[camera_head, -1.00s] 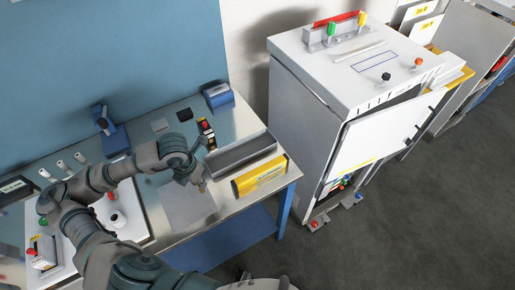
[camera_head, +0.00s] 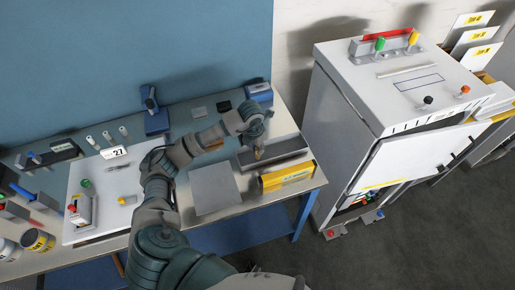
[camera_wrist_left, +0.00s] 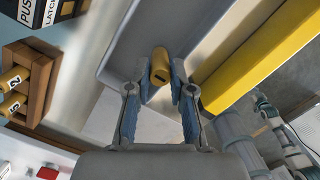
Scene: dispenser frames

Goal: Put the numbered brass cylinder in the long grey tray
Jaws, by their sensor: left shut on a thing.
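My left gripper (camera_head: 258,152) is over the left part of the long grey tray (camera_head: 287,150). In the left wrist view the gripper (camera_wrist_left: 160,82) is shut on a brass cylinder (camera_wrist_left: 160,66), with one blue-grey finger on each side. The cylinder's end faces the camera with a dark mark that I cannot read. The grey tray (camera_wrist_left: 120,62) lies behind it, its floor and walls visible. I cannot tell whether the cylinder touches the tray floor. My right gripper is not in view.
A yellow box (camera_head: 287,177) lies along the tray's front side. A wooden rack (camera_wrist_left: 42,88) with numbered brass cylinders is at the left in the wrist view. A flat grey plate (camera_head: 214,188) lies left of the yellow box. A white cabinet (camera_head: 350,110) stands right of the table.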

